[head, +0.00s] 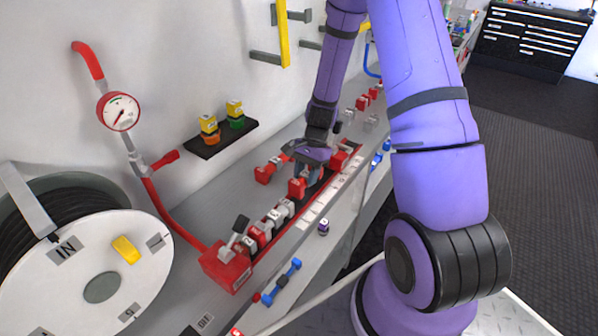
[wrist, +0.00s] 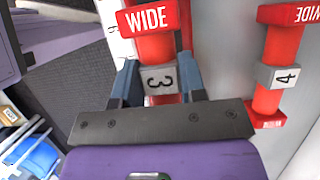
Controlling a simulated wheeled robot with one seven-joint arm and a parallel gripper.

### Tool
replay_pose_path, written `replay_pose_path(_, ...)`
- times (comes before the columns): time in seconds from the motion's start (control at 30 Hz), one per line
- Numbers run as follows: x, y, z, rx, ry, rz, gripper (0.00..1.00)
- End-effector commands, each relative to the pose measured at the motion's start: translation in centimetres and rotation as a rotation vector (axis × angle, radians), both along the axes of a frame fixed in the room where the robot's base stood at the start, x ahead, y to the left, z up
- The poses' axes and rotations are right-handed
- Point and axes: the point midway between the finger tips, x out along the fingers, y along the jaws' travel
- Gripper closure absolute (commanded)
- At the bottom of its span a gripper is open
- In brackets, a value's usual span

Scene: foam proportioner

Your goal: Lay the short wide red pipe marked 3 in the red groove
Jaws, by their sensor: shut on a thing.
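My gripper (head: 312,168) is shut on the grey middle band of the short red pipe marked 3 (wrist: 158,78). The pipe carries a WIDE label and stands between both fingers in the wrist view. In the head view its red end (head: 298,187) shows just in front of the gripper, over the line of the red groove (head: 282,241). The groove runs along the bench and holds several grey and red pieces in its near part. Whether the pipe touches the groove floor is hidden by the gripper.
A lever valve (head: 228,262) stands at the groove's near end. A small purple piece (head: 323,228) and a blue pipe (head: 281,281) lie in front. A black shelf (head: 222,139) is behind.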

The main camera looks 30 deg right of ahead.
Motion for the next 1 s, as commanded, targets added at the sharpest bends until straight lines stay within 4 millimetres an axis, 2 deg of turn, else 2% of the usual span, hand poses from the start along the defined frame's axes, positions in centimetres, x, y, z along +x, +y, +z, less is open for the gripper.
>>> replay_pose_path(0.17,-0.1,0.2,-0.9,0.001,0.002,-0.001,0.91)
replay_pose_path(0.4,-0.2,0.7,-3.5,0.001,0.001,-0.002,0.91)
replay_pose_path(0.77,-0.1,0.7,-3.8,0.001,0.0,-0.002,0.91)
replay_pose_path(0.8,-0.1,0.7,-3.8,0.001,0.0,-0.002,0.57)
replay_pose_path(0.9,-0.1,0.7,-3.8,0.0,0.0,-0.002,0.36)
replay_pose_path(1.0,-0.1,0.7,-3.8,0.0,0.0,-0.002,0.36)
